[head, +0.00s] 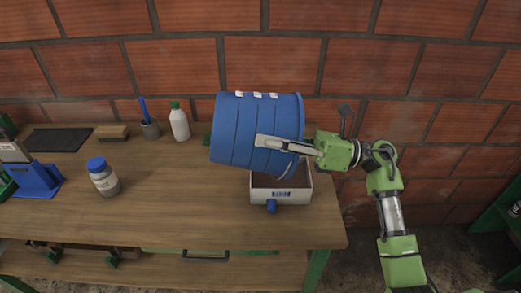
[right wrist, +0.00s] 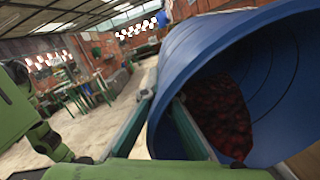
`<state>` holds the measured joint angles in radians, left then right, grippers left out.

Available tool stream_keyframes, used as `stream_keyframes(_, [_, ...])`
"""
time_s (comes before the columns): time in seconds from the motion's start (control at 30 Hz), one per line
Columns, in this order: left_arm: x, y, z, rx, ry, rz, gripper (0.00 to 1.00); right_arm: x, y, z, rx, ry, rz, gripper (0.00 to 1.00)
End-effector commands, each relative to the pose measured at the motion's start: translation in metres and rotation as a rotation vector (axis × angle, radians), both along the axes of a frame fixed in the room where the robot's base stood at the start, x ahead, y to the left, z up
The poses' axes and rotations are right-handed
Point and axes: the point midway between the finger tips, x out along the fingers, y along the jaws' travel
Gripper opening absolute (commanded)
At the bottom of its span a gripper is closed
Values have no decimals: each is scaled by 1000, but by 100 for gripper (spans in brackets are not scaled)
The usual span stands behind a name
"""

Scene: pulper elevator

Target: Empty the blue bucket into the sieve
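The blue bucket (head: 245,120) lies tipped on its side in the air, its mouth toward the right and slightly down. My right gripper (head: 272,144) is shut on the bucket's wall near the rim, one finger along the outside. In the right wrist view, the bucket's open mouth (right wrist: 275,85) shows dark red contents (right wrist: 222,115) still lying inside. A white box with a blue front tap, apparently the sieve (head: 262,197), stands on the table below the bucket's mouth. Its inside is partly hidden by the bucket. My left gripper is not in view.
The wooden table (head: 170,195) holds a blue-capped jar (head: 105,180), a green-capped white bottle (head: 179,124), a pen cup (head: 150,129), a brush (head: 111,132) and a black mat (head: 58,140). A brick wall (head: 170,70) stands close behind. The table's middle front is clear.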

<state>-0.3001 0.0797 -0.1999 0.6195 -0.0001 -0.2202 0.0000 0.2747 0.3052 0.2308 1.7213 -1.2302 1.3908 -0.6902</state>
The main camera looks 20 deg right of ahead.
Motion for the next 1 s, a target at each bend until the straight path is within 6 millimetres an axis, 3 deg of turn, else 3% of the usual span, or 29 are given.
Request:
stream_keyframes(0.03, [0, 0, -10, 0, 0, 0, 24, 0, -4, -4, 19, -7, -1, 0])
stream_keyframes(0.6, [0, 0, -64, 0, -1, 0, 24, -7, -38, 2, 243, -51, -2, 0])
stream_keyframes(1.0, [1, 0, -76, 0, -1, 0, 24, -10, -50, 8, 313, -63, -1, 0])
